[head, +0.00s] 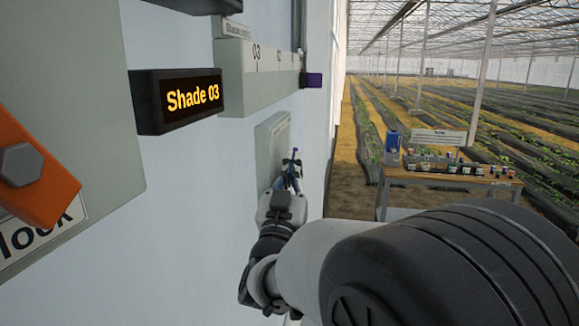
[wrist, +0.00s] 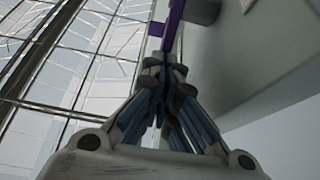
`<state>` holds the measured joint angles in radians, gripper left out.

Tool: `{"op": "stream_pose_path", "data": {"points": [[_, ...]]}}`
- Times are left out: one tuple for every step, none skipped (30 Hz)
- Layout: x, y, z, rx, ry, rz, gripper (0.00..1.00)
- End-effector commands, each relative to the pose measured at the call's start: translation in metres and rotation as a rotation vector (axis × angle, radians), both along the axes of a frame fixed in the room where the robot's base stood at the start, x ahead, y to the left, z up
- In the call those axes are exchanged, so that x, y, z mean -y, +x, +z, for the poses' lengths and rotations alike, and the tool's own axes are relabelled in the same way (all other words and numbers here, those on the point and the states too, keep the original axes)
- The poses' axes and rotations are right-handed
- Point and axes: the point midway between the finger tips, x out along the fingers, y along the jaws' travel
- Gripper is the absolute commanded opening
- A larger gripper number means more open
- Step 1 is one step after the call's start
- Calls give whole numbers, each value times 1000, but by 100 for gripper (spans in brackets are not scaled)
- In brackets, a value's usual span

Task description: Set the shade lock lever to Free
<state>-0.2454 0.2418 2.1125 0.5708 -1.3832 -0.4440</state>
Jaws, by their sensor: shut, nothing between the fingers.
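An orange lever (head: 38,170) with a grey hex bolt is at the left edge of the head view, on a grey-green panel (head: 95,130). A white label (head: 50,235) beneath it shows only the end of a word, "lock". The lever is cut off by the picture edge, so its full position cannot be told. My gripper (head: 291,160) is well to the right of the lever, beside a smaller grey-green plate (head: 270,145) on the wall. In the wrist view my gripper (wrist: 165,62) is shut and empty. The lever is not in the wrist view.
A display (head: 180,98) reads "Shade 03". Right of it, a numbered grey box (head: 255,75) carries a purple handle (head: 312,80); purple also shows beyond my fingertips in the wrist view (wrist: 173,28). A bench (head: 445,178) with bottles stands at right. Crop rows lie behind.

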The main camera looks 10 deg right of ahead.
Motion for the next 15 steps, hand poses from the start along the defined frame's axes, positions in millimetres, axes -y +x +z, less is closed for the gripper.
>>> {"op": "stream_pose_path", "data": {"points": [[0,0,1,-6,3,0,0],[0,0,1,-11,5,0,0],[0,1,1,-17,7,0,0],[0,1,2,-20,8,0,0],[0,1,2,-24,10,0,0],[0,1,3,-30,12,0,0],[0,1,3,-34,14,0,0],[0,2,3,-39,16,1,0],[0,2,4,-46,19,1,0],[1,2,5,-53,21,1,0],[1,3,6,-59,25,0,0],[1,3,7,-72,31,0,0],[1,4,8,-81,35,0,0],[1,4,10,-92,39,1,0],[1,5,12,-109,46,1,0]]}}
